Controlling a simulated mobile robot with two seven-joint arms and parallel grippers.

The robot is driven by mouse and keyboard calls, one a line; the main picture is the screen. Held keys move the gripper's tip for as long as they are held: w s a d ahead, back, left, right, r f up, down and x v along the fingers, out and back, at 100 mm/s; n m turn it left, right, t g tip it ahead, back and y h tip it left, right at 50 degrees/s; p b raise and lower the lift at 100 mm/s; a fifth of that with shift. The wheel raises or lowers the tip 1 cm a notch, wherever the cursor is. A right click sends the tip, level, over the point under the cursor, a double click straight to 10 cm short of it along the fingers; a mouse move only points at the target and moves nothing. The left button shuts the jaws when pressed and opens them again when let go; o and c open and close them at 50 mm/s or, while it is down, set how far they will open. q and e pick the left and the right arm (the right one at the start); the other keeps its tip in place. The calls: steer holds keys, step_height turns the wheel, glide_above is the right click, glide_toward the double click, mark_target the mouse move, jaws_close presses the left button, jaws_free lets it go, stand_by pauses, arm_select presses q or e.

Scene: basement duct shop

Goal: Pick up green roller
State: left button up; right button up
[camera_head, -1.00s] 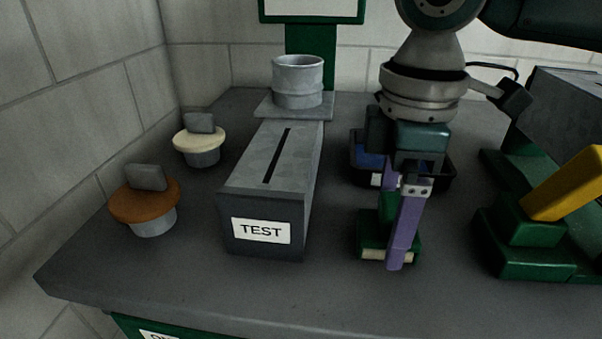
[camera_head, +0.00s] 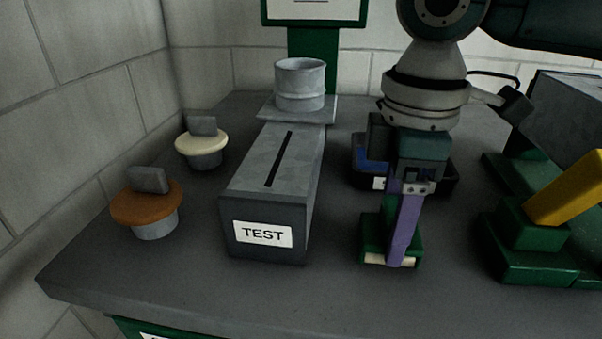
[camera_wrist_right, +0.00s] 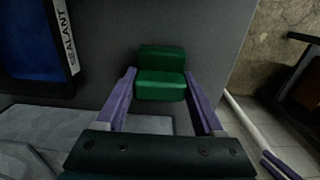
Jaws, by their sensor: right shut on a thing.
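The green roller (camera_head: 372,238) is a stepped green block with a pale cream strip along its lower front edge. It stands on the grey bench to the right of the TEST box. My right gripper (camera_head: 403,240) points down with its purple fingers at the roller, and the near finger hides part of it. In the right wrist view the roller (camera_wrist_right: 160,85) sits between the two purple fingers (camera_wrist_right: 160,80), which are shut on it. It appears at bench level; I cannot tell whether it is clear of the surface. My left gripper is not in view.
The grey TEST box (camera_head: 240,205) with a slot stands left, a metal collar (camera_head: 300,88) behind it. Two knobbed caps, orange (camera_head: 130,208) and cream (camera_head: 192,144), stand further left. A dark SEALANT bin (camera_head: 447,182) is behind the gripper. A green tool with a yellow handle (camera_head: 570,190) is right.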

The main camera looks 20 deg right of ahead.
steer(key=shift+c, duration=0.7)
steer(key=shift+r, duration=0.1)
steer(key=shift+r, duration=0.2)
step_height(320, 180, up, 20)
steer(key=p, duration=0.4)
steer(key=shift+f, duration=0.25)
